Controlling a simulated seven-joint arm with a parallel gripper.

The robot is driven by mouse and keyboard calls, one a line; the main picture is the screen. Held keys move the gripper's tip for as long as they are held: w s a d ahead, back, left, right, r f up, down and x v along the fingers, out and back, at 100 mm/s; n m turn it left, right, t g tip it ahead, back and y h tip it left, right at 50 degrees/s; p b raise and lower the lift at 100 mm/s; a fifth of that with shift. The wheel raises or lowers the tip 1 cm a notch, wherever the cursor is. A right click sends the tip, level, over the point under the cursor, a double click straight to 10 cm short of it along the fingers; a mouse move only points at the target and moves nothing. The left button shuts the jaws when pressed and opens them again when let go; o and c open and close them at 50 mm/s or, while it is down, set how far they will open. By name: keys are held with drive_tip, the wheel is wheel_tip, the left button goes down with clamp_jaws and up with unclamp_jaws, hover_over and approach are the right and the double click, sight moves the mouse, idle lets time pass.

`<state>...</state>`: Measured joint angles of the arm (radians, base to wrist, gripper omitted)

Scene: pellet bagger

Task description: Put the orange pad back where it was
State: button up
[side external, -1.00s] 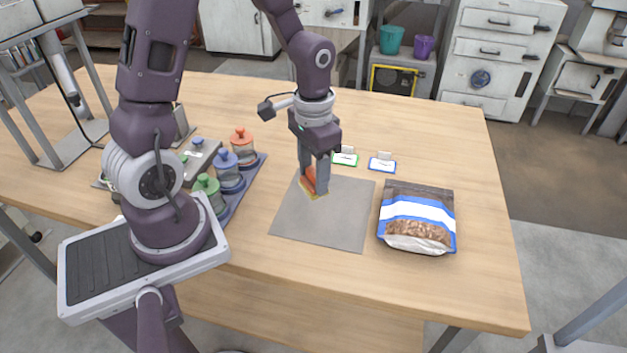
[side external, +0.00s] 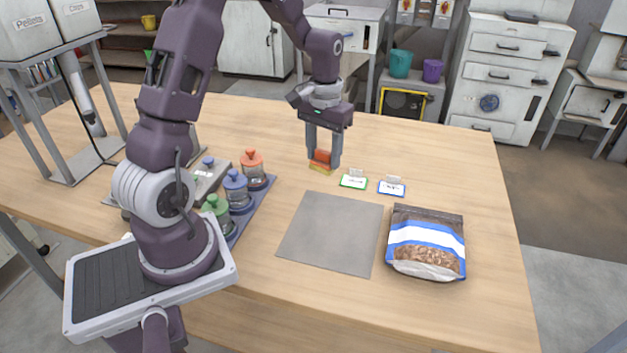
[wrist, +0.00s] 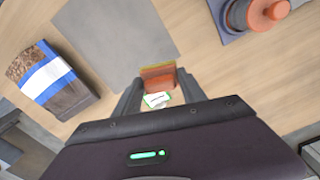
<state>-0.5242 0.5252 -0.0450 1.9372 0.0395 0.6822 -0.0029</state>
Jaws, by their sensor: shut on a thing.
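My gripper (side external: 323,163) is shut on the orange pad (side external: 321,157), which has a yellowish lower edge. The gripper and pad are past the far edge of the grey mat (side external: 330,232), near the green-edged card. In the wrist view the pad (wrist: 158,76) sits between the two fingers (wrist: 160,88), with the green-edged card (wrist: 157,100) showing just beyond it. I cannot tell whether the pad touches the table.
Jars with orange (side external: 252,165), blue (side external: 235,185) and green lids (side external: 216,207) stand on a tray at left. The mat is bare.

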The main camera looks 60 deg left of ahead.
drive_tip(key=w+a+n, duration=0.2)
drive_tip(key=a+n, duration=0.2)
drive_tip(key=a, duration=0.5)
drive_tip(key=f, duration=0.6)
drive_tip(key=a+f, duration=0.1)
drive_tip(key=f, duration=0.2)
drive_tip(key=shift+s, duration=0.1)
drive_tip(key=shift+d+f, duration=0.1)
drive_tip(key=shift+f, duration=0.05)
drive_tip(key=o, duration=1.5)
drive_tip(key=shift+c, duration=0.2)
